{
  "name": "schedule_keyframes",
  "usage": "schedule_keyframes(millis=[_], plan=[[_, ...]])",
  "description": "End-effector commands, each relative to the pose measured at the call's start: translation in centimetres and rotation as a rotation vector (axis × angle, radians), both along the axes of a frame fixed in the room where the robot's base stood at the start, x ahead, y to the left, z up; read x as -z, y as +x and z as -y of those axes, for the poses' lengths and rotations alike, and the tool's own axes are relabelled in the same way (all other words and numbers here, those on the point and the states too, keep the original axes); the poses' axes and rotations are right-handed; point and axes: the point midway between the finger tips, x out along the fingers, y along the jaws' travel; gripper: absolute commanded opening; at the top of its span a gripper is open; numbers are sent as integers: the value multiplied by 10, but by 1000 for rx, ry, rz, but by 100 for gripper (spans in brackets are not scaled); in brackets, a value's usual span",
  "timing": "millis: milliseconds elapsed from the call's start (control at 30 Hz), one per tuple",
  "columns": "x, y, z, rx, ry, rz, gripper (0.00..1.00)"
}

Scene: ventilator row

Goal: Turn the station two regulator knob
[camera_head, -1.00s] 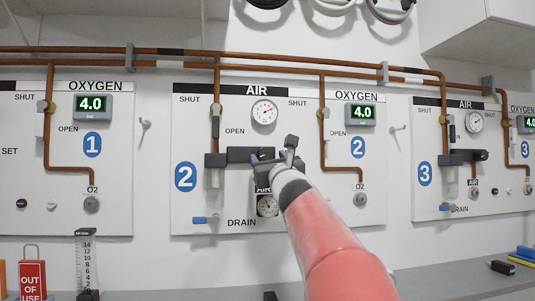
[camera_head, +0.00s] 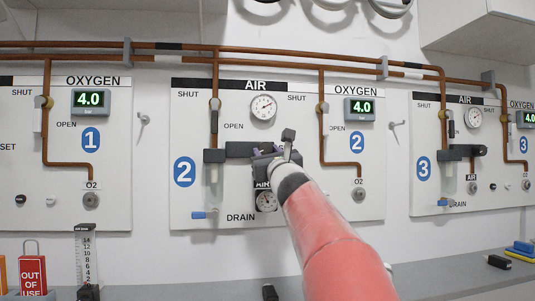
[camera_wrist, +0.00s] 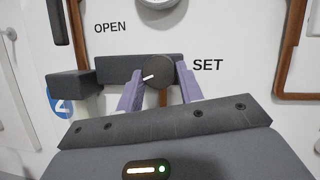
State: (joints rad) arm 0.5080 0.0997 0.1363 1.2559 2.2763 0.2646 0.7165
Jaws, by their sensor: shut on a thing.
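The station two regulator knob (camera_wrist: 162,72) is a dark round knob with a white pointer mark. In the wrist view it sits on the dark regulator block (camera_wrist: 115,68), left of the word SET. My gripper (camera_wrist: 160,85) has its two purple fingers on either side of the knob, shut on it. The pointer slants down to the left. In the head view my gripper (camera_head: 273,155) covers the knob at the right end of the regulator block (camera_head: 240,149) on the station two panel (camera_head: 205,125).
A copper pipe (camera_head: 322,130) runs close on the right. A clear filter bowl (camera_head: 214,185) hangs to the left, with a blue drain lever (camera_head: 199,215).

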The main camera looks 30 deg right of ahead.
Motion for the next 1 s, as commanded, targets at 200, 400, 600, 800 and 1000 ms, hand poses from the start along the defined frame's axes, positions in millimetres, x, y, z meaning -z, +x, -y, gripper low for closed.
schedule_keyframes(millis=[200,400,600,800,1000], plan=[[-3,0,1,0,-105,-31,14],[-4,-1,2,-2,-267,-77,14],[-4,-1,3,-1,-450,-130,14],[-4,-1,5,-1,-620,-179,14],[-6,-2,5,-1,-760,-218,14]])
